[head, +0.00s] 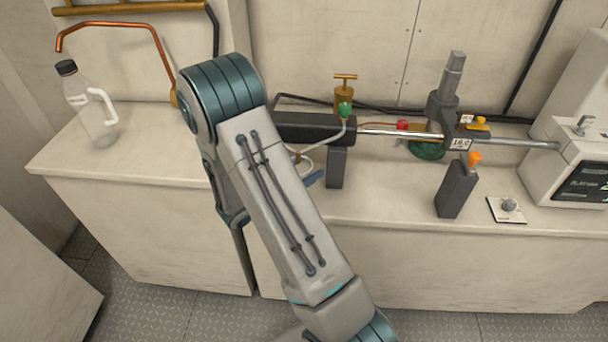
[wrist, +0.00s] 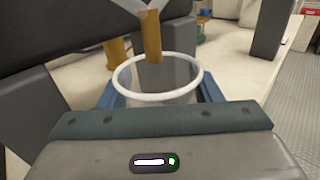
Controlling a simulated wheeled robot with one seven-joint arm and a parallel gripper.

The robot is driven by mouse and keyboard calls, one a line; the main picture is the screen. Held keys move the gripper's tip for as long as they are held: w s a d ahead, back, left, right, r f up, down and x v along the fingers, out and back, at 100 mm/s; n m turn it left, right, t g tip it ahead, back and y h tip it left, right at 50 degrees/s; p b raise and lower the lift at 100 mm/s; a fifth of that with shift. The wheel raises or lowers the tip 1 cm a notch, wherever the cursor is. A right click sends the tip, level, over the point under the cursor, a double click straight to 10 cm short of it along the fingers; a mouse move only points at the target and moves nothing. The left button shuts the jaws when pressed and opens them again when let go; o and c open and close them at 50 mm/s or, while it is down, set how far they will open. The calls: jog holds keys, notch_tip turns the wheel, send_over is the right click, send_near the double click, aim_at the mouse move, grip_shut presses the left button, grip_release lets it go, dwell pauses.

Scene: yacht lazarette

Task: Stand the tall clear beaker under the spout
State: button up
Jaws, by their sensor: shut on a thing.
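The tall clear beaker (wrist: 182,78), with a thick white rim, stands between the blue fingers of my gripper (wrist: 157,94) in the wrist view. The gripper is shut on it. A brass-coloured tube (wrist: 152,38) comes down at the far side of the rim; its lower end appears over the beaker's mouth, but I cannot tell its exact depth. The beaker's base is hidden. In the head view my arm covers most of the gripper and beaker; only a blue finger (head: 315,178) shows beside the arm, below the dark cylinder (head: 312,128).
A clear jug with a dark cap (head: 103,115) stands on the left counter beneath a copper pipe (head: 110,27). The front counter strip (head: 385,205) is clear.

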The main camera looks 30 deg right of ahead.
jog(key=shift+a+f, duration=0.1)
jog(key=shift+f, duration=1.1)
jog(key=shift+f, duration=0.15)
jog(key=o, duration=1)
jog(key=shift+o, duration=0.2)
